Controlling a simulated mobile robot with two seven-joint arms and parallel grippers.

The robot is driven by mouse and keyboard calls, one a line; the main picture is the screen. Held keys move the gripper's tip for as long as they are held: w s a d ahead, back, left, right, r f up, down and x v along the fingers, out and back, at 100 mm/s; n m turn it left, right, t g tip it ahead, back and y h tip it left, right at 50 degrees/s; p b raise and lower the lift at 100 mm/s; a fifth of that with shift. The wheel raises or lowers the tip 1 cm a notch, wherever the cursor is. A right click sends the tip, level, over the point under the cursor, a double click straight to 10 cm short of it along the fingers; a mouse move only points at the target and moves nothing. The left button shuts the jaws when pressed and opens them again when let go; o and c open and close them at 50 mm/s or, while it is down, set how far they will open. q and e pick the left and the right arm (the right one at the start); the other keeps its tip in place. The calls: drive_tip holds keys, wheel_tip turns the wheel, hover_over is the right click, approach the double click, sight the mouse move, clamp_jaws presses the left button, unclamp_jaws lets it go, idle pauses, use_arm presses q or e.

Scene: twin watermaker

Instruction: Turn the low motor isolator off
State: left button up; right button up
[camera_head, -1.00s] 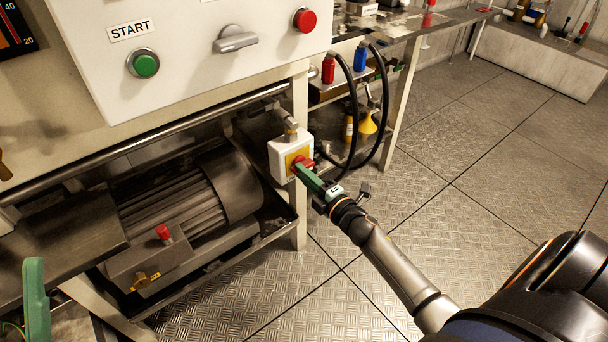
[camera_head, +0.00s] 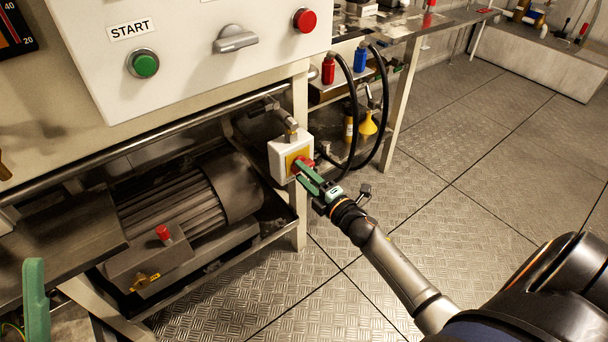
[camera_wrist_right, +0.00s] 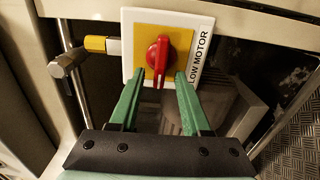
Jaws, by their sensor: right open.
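The low motor isolator is a white box (camera_head: 282,158) with a yellow plate and a red rotary handle, fixed beside the table leg in the head view. In the right wrist view its red handle (camera_wrist_right: 158,61) stands along the picture's vertical on the yellow plate (camera_wrist_right: 177,42), beside the label "LOW MOTOR". My right gripper (camera_head: 303,173) is at the isolator, with its green fingers apart. In the right wrist view the right gripper (camera_wrist_right: 155,76) has one fingertip on each side of the handle's lower end, with gaps showing. One green finger of my left gripper (camera_head: 35,300) shows at the lower left.
A motor (camera_head: 185,200) sits on the low shelf left of the isolator, with a red button (camera_head: 163,233) in front. Black hoses (camera_head: 352,110) hang just right of the isolator. A control panel (camera_head: 190,90) is above. Plated floor (camera_head: 450,170) lies open to the right.

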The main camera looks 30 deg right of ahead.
drive_tip(key=s+d+p, duration=0.1)
drive_tip(key=s+p, duration=0.1)
drive_tip(key=s, duration=1)
drive_tip(key=shift+s+p, duration=0.25)
drive_tip(key=shift+p, duration=0.05)
